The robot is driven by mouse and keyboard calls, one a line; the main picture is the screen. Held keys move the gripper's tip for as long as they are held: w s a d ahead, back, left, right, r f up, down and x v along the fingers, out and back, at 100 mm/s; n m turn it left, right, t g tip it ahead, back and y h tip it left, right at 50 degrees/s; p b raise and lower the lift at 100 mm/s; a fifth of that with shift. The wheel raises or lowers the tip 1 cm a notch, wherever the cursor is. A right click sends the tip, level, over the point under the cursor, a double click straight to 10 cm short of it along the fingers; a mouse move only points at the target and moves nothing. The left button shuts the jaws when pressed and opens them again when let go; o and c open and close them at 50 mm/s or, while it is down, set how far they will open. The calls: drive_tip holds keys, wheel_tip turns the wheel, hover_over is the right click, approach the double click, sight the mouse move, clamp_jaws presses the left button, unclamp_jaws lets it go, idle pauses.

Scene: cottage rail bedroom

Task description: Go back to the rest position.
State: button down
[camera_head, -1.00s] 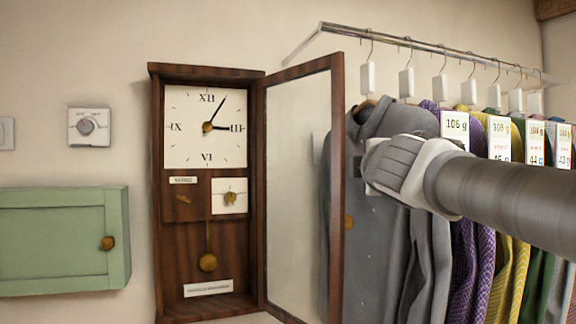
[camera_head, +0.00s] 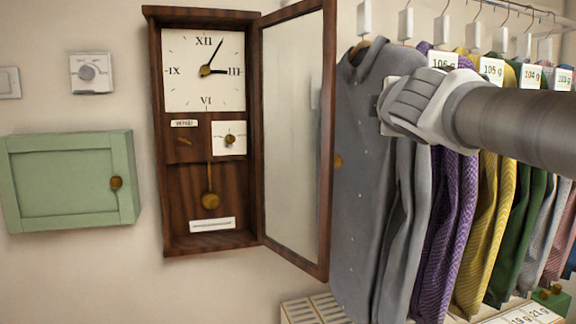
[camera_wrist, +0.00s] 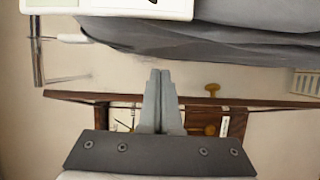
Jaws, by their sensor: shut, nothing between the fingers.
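My gripper shows in the wrist view (camera_wrist: 160,100), with its two grey fingers pressed together and nothing between them. In the head view my arm reaches in from the right, and its wrist end is in front of the grey shirt (camera_head: 365,170); the fingers are hidden there. The wall clock (camera_head: 207,130) hangs left of my arm with its glass door (camera_head: 293,140) swung open to the right. In the wrist view the door's brown wooden edge (camera_wrist: 80,97) and brass knob (camera_wrist: 212,87) lie beyond the fingertips.
Several shirts on hangers, such as a purple one (camera_head: 455,220) and a yellow one (camera_head: 492,220), hang from a rail (camera_head: 500,6) behind my arm. Boxes (camera_head: 315,310) stand below the shirts.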

drive_tip(key=s+d+f+m+g+h+p, duration=0.1)
drive_tip(key=s+d+f+m+g+p, duration=0.3)
drive_tip(key=s+f+m, duration=0.55)
drive_tip(key=s+a+f+m+g+y+p, duration=0.1)
drive_tip(key=s+a+f+m+g+p, duration=0.1)
drive_tip(key=s+f, duration=0.6)
drive_tip(key=s+a+f+m+g+y+p, duration=0.2)
drive_tip(key=s+a+f+m+g+p, duration=0.1)
drive_tip(key=s+a+f+g, duration=0.3)
drive_tip(key=s+f+m, duration=0.1)
drive_tip(key=s+f, duration=0.1)
drive_tip(key=s, duration=0.1)
drive_tip(key=shift+s+m, duration=0.3)
drive_tip(key=shift+m, duration=0.05)
drive_tip(key=shift+a+f, duration=0.1)
drive_tip(key=shift+a, duration=0.1)
